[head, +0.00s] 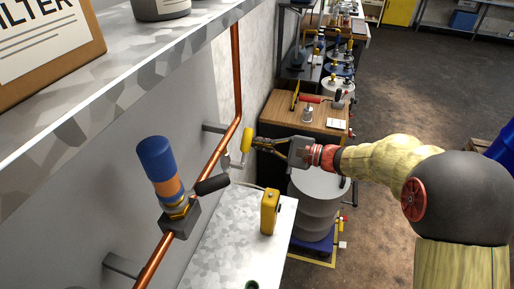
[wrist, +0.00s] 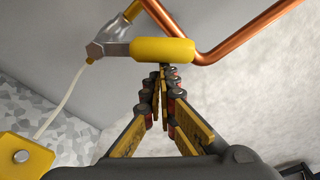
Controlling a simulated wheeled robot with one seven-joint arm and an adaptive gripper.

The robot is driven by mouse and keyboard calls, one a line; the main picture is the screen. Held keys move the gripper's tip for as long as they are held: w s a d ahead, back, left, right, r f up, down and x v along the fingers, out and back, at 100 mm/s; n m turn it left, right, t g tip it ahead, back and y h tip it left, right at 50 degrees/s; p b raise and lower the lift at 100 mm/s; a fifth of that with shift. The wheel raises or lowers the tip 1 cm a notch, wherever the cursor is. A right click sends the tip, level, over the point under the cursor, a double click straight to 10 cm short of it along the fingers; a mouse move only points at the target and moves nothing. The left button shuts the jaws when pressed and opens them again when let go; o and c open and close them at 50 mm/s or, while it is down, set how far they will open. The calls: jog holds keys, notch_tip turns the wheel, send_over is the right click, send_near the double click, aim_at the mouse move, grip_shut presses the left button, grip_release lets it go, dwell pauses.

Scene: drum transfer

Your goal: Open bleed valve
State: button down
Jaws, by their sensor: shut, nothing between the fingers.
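The bleed valve shows a yellow handle (head: 247,139) beside the copper pipe in the head view. In the wrist view the yellow handle (wrist: 163,51) lies level across the picture. A metal lever arm joins its left end to a clear valve body (wrist: 128,28). My gripper (wrist: 162,80) is shut and empty, its fingertips just below the handle's middle in that view. In the head view my gripper (head: 262,146) reaches in from the right, close to the handle. I cannot tell whether the fingertips touch it.
A copper pipe (head: 237,75) runs along the wall. On it sits a blue and orange cylinder (head: 157,160) with a black handle (head: 212,185). A yellow box (head: 269,211) stands on the metal top below. A grey drum (head: 317,205) stands below my arm. A shelf crosses the upper left.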

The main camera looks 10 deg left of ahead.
aim_at(245, 148)
jog(key=shift+n, duration=0.9)
jog(key=shift+s+a+r+b, duration=0.15)
jog(key=shift+s+r+b, duration=0.35)
jog(key=shift+s+r, duration=0.55)
jog(key=shift+s+a+r+b, duration=0.1)
jog(key=shift+s+r+b, duration=0.35)
jog(key=shift+s+r, duration=0.55)
jog(key=shift+r, duration=0.15)
